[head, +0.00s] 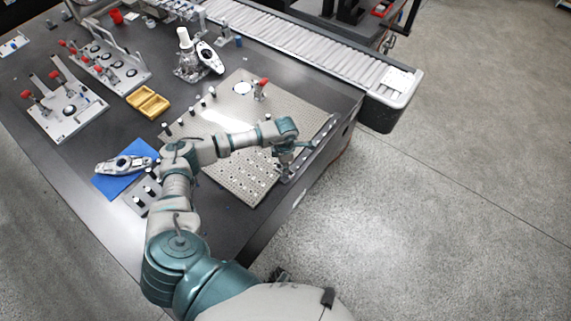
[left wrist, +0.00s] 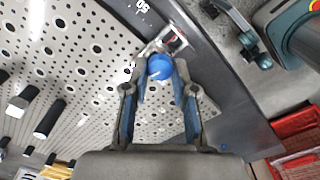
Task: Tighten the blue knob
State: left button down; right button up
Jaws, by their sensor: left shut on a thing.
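The blue knob (left wrist: 159,67) shows in the left wrist view, on a small metal fixture (left wrist: 172,42) at the edge of the perforated plate (left wrist: 75,50). My left gripper (left wrist: 158,85) has its two blue-padded fingers on either side of the knob and is shut on it. In the head view my left arm reaches over the plate (head: 235,185), and the left gripper (head: 287,168) is at the plate's right edge. The knob is too small and covered to make out there. My right gripper is not in view.
A conveyor (head: 310,50) runs along the back right. Fixtures with red clamps (head: 65,110), a yellow case (head: 148,101) and a blue mat (head: 112,182) with a metal part lie on the left. Open floor lies right of the table.

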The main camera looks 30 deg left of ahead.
pick_arm(q)
jog(key=shift+d, duration=0.15)
jog(key=shift+m, duration=0.4)
jog(key=shift+m+b, duration=0.5)
jog(key=shift+m, duration=0.1)
jog(key=m+b, duration=0.3)
jog(key=m, duration=0.3)
jog(key=shift+d, duration=0.1)
jog(key=m+b, duration=0.3)
jog(key=m, duration=0.4)
jog(key=shift+m, duration=0.3)
jog(key=shift+m+b, duration=0.35)
jog(key=shift+m, duration=0.35)
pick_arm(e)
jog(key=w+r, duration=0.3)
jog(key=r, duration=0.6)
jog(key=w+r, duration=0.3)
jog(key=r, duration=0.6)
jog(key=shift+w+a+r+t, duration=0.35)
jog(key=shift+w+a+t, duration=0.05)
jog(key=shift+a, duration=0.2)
